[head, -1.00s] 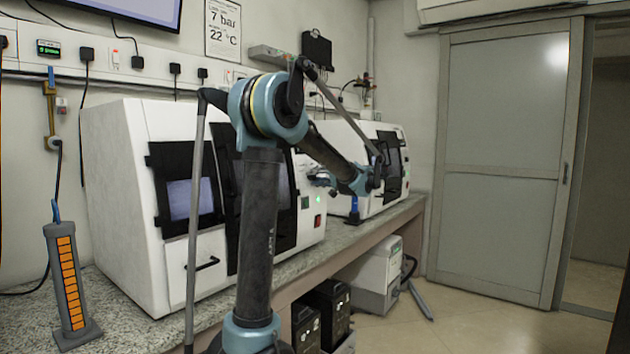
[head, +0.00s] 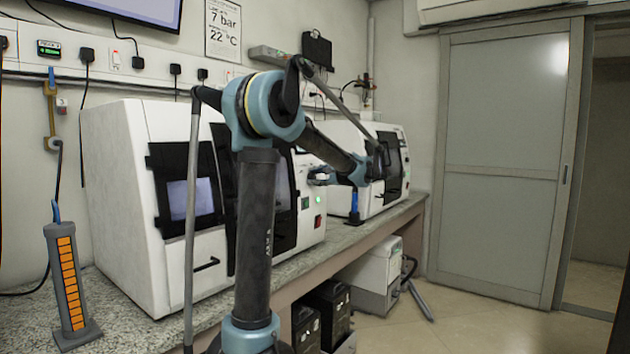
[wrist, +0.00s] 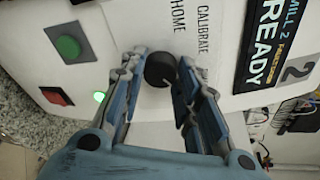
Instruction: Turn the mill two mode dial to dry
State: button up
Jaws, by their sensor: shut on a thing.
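Mill two is the large white machine (head: 120,200) on the bench, with dark door windows. Its panel in the wrist view shows a display reading "MILL 2 READY" (wrist: 268,42). The mode dial (wrist: 158,69) is a small round black knob beside the printed words "CALIBRATE" and "HOME". My gripper (wrist: 163,78) has its two blue-grey fingers on either side of the dial and is shut on it. The dial's pointer and the "dry" label cannot be made out. In the head view my gripper (head: 320,178) is small, at the panel's right side.
A green button (wrist: 68,46), a red button (wrist: 56,96) and a lit green lamp (wrist: 99,97) sit on the panel near the fingers. A second white machine (head: 340,135) stands further along the bench. Open floor lies at the right, before a sliding door (head: 500,160).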

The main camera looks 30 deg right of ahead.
jog(key=shift+d+m, duration=0.15)
jog(key=shift+m, duration=0.35)
dwell(0.3)
jog(key=o, duration=1.1)
jog(key=shift+f, duration=0.1)
jog(key=shift+c, duration=0.2)
jog(key=v, duration=1.2)
jog(key=shift+w, duration=0.1)
